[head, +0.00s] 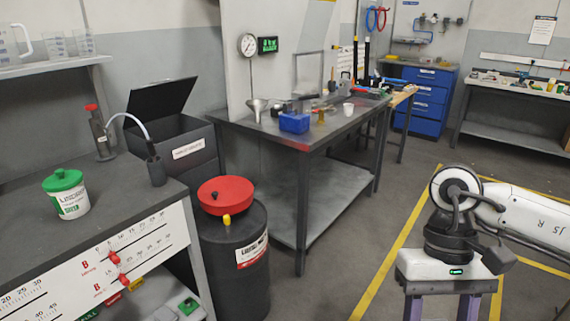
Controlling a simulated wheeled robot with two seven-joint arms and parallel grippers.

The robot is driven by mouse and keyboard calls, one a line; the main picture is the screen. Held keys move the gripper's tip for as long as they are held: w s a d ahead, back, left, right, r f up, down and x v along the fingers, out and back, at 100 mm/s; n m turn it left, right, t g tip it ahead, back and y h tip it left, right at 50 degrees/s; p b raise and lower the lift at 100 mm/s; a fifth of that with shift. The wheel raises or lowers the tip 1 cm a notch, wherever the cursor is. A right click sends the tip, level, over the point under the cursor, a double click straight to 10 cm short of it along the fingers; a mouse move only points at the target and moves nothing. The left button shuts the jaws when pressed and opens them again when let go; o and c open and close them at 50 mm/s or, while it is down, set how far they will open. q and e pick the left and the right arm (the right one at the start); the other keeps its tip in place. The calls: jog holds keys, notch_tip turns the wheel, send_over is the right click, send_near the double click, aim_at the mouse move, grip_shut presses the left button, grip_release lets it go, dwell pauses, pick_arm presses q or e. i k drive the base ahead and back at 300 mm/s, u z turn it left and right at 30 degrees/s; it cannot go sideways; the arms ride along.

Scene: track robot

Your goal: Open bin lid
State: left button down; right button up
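A black bin (203,166) with a white label on its front stands between the left workbench and the middle table. Its black lid (160,98) stands raised and tilted back, so the bin's top is open. The bin's lower part is hidden behind the bench and a drum. My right gripper (441,304) hangs at the lower right, well away from the bin and nearer to me. Its two purple fingers are wide apart with nothing seen between them; their tips are cut off by the bottom edge. My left gripper is not in view.
A dark drum (239,262) with a red top (226,194) stands in front of the bin. The left bench (117,205) holds a green-lidded tub (66,193). The middle table (318,138) carries a blue box (294,122). Floor is clear around the yellow lines.

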aim_at(159, 99)
jog(key=z, duration=0.75)
jog(key=i, duration=2.5)
jog(key=u, duration=1.6)
